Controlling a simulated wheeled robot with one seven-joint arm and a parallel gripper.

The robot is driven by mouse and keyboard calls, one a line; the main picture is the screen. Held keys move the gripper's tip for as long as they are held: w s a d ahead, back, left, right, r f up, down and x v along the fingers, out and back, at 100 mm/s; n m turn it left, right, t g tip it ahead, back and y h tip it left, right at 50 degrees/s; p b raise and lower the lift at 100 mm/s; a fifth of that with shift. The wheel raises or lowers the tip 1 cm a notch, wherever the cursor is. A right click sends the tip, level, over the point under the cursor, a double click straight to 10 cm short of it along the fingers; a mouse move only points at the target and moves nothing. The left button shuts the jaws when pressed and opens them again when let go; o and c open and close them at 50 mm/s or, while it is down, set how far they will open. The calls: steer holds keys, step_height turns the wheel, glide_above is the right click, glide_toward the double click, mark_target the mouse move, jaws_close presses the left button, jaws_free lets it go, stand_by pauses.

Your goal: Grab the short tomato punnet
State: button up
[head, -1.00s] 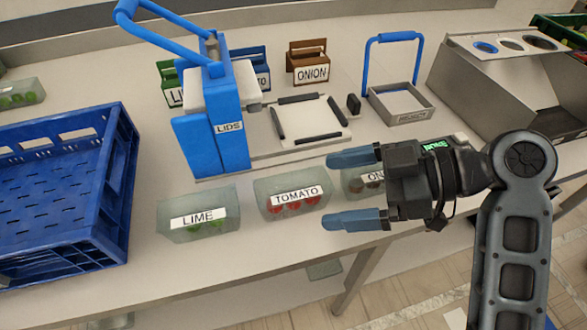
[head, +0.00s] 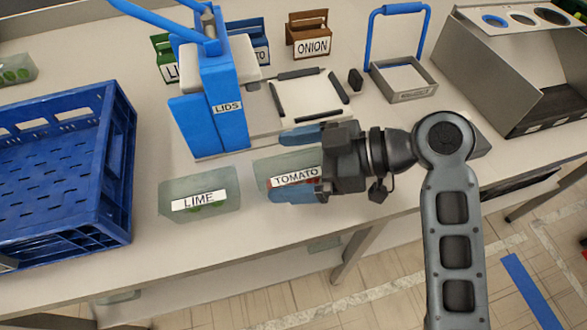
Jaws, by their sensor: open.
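The tomato punnet (head: 293,177) is a low clear box with a white TOMATO label and red fruit inside. It sits on the table right of the lime punnet (head: 199,195). My gripper (head: 294,164) is open, pointing left, with one blue finger over the punnet's far side and the other over its near side. The fingers and palm hide part of the punnet's top, near edge and right end. I cannot tell whether the fingers touch it. The onion punnet is hidden behind my gripper and arm.
A blue LIDS dispenser (head: 207,110) stands close behind the punnets. A blue crate (head: 118,185) is at the left. The table's front edge is near.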

steer(key=c, duration=1.2)
